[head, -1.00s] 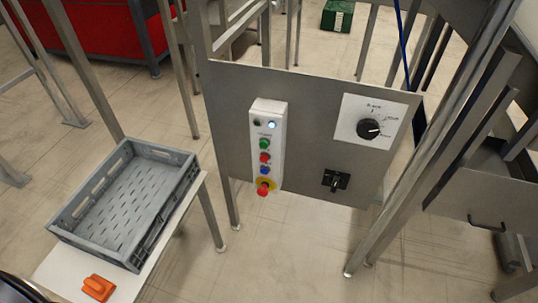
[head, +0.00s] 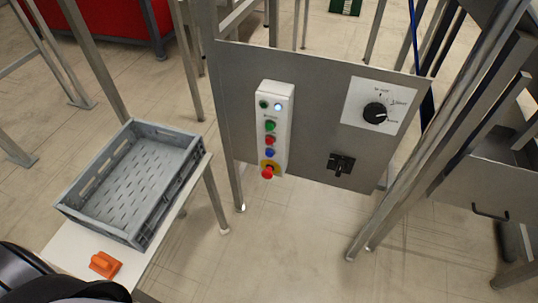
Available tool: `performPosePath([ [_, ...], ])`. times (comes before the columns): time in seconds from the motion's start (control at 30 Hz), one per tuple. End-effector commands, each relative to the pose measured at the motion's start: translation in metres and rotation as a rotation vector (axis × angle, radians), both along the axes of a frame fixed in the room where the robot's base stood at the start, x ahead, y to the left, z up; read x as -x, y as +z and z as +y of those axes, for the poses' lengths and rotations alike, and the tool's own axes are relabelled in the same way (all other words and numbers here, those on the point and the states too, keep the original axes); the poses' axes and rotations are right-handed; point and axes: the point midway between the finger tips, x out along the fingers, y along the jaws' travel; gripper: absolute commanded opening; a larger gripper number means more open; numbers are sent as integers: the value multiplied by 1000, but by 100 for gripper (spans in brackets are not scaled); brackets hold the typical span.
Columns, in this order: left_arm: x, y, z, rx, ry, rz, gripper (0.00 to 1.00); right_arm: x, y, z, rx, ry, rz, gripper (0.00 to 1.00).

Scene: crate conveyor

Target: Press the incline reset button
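A white control box (head: 274,96) is mounted on a grey metal panel (head: 318,100). It carries two small indicators at the top, the right one lit white. Below them are a green button (head: 271,126), a red button (head: 270,140) and a blue button (head: 269,153). A red emergency-stop knob (head: 267,172) on a yellow base sits at the bottom. The button labels are too small to read, so I cannot tell which one is the incline reset. Neither of my grippers is in view; a dark part of my own body shows at the lower left.
A black rotary dial (head: 375,113) on a white plate and a black switch (head: 341,163) are right of the box. A grey crate (head: 190,180) and an orange object (head: 105,264) rest on a white table (head: 70,245) at left. The floor before the panel is clear.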

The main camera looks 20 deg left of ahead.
Motion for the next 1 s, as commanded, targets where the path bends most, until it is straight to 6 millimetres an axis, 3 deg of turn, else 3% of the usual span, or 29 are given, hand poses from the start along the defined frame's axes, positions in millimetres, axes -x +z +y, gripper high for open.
performPosePath([
  [0.53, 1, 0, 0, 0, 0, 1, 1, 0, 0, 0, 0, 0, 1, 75],
  [1.0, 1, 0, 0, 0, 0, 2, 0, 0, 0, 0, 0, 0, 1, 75],
])
